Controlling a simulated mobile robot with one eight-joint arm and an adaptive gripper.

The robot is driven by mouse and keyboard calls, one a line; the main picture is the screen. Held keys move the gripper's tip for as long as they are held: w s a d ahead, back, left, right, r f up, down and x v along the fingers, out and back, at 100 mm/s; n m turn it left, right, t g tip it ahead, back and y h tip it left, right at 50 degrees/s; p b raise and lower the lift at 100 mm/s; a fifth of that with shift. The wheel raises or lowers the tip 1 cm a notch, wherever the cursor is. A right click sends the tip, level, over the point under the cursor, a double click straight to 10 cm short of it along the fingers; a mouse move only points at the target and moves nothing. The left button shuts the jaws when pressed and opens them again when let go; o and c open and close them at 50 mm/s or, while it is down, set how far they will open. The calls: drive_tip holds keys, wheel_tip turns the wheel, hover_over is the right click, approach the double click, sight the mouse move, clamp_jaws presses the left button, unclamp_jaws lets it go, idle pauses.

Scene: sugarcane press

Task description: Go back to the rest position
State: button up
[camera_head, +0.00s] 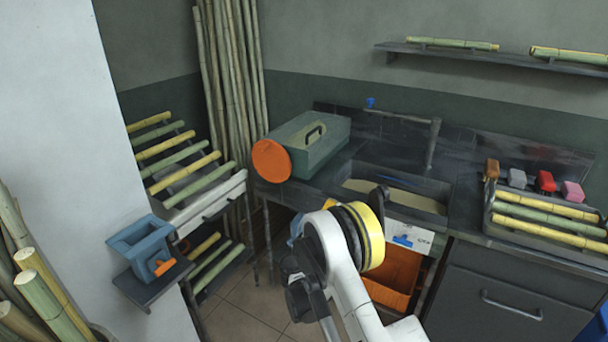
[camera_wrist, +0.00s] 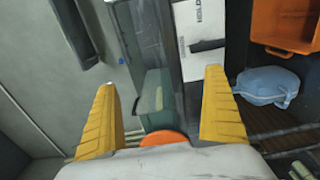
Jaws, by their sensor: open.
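My gripper (camera_wrist: 159,78) shows in the wrist view as two yellow fingers spread wide apart, with nothing between them. Beyond the fingers lie the counter, the sink and a green toolbox (camera_wrist: 152,98). In the head view my white arm with its yellow and black joint rises at the lower middle, in front of the counter; my gripper cannot be made out there. The green toolbox (camera_head: 308,146) with a dark handle stands on the counter's left end. An orange disc (camera_head: 271,160) is at its front left; it also shows in the wrist view (camera_wrist: 165,138).
The sink (camera_head: 362,171) is sunk in the dark counter. A rack with cane (camera_head: 530,220) and several small blocks stand at right. A slatted cane rack (camera_head: 180,160) and blue press-like box (camera_head: 140,244) are at left. An orange crate (camera_head: 388,296) and blue bag (camera_wrist: 268,88) are below the counter.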

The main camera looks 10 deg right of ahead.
drive_tip(key=s+d+r+m+g+y, duration=0.25)
drive_tip(key=s+r, duration=0.35)
drive_tip(key=r, duration=0.3)
drive_tip(key=s+d+r+m+g+y, duration=0.1)
drive_tip(key=s+d+r+m+g, duration=0.25)
drive_tip(key=s+r, duration=0.4)
drive_tip(key=s+a+m+y, duration=0.2)
drive_tip(key=s+a+y, duration=0.1)
drive_tip(key=s, duration=1.2)
drive_tip(key=s+a+m+g+y, duration=0.1)
drive_tip(key=s+a+m+y, duration=0.1)
drive_tip(key=s, duration=1.3)
drive_tip(key=shift+s+a+r+m+g+y, duration=0.3)
drive_tip(key=shift+a+y, duration=0.4)
drive_tip(key=shift+y, duration=0.35)
